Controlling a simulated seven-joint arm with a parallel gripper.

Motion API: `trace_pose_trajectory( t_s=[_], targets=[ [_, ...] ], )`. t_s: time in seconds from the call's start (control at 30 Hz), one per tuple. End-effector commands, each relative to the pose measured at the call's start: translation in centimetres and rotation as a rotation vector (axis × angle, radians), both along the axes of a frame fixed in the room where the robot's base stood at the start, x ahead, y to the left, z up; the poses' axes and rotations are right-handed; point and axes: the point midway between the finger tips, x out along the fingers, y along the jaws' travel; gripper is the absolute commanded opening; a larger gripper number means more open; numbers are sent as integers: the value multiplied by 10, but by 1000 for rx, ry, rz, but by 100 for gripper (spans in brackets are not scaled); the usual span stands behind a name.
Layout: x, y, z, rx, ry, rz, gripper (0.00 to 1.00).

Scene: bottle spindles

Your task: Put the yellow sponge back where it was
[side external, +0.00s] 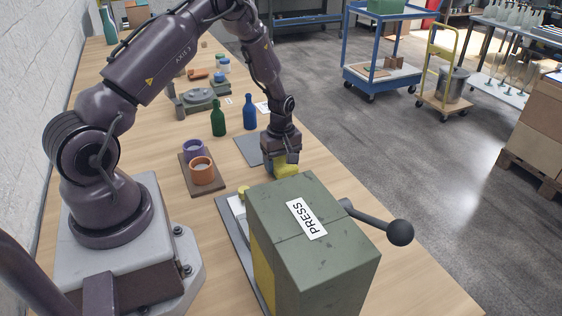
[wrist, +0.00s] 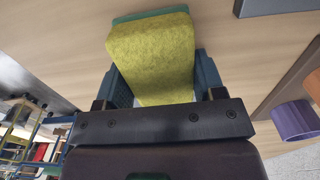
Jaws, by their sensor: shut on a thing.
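The yellow sponge (wrist: 152,52) is held between the two blue-green fingers of my gripper (wrist: 158,88) in the wrist view. A green layer shows along its far edge. In the side external view the sponge (side external: 286,168) shows just below my gripper (side external: 281,160), behind the green press (side external: 310,225). The press hides part of the area under it, so I cannot tell whether the sponge touches the table.
A grey mat (side external: 247,150) lies beyond my gripper. A green bottle (side external: 218,118) and a blue bottle (side external: 249,112) stand behind it. Purple (side external: 193,149) and orange (side external: 202,171) cups stand on a brown board to the left. The press handle (side external: 399,232) sticks out right.

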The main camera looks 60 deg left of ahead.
Motion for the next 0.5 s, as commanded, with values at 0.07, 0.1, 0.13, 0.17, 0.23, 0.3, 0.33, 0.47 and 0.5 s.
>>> trace_pose_trajectory(
  t_s=[0.07,0.1,0.13,0.17,0.23,0.3,0.33,0.47,0.5],
  targets=[
    [0,0,-1,0,-1,0,41],
    [0,0,0,0,-1,0,41],
    [0,0,0,0,-1,0,41],
    [0,0,0,0,-1,0,41],
    [0,0,0,0,-1,0,41],
    [0,0,-2,0,0,-1,41],
    [0,0,-3,0,0,-1,41],
    [0,0,-3,0,0,-1,86],
    [0,0,-3,0,0,-1,88]
  ],
)
